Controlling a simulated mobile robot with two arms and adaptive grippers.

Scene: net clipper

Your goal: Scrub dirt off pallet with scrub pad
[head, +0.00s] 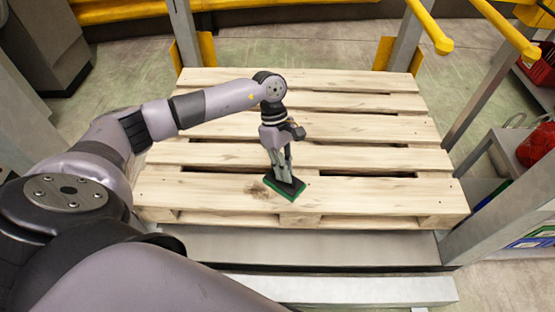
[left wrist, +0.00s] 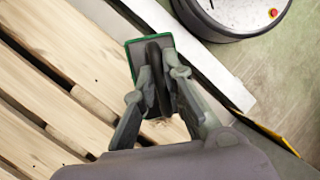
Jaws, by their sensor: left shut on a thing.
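A wooden pallet (head: 370,188) lies on a grey platform in front of me. A brown dirt smudge (head: 256,190) marks its front board, just left of the pad. My left gripper (head: 283,176) points down and is shut on the scrub pad (head: 287,190), which has a dark top and a green underside. The pad is at the front board, touching it or very close above. In the left wrist view, the pad (left wrist: 139,47) sits between the fingers of my left gripper (left wrist: 158,78), with pallet boards (left wrist: 60,50) to its left. My right gripper is not in view.
Yellow rails (head: 508,30) and grey posts (head: 494,70) stand around the platform. A shelf (head: 510,150) with red items is at the right. The rest of the pallet top is clear, with gaps between its boards. The platform's front edge (head: 350,290) is nearest me.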

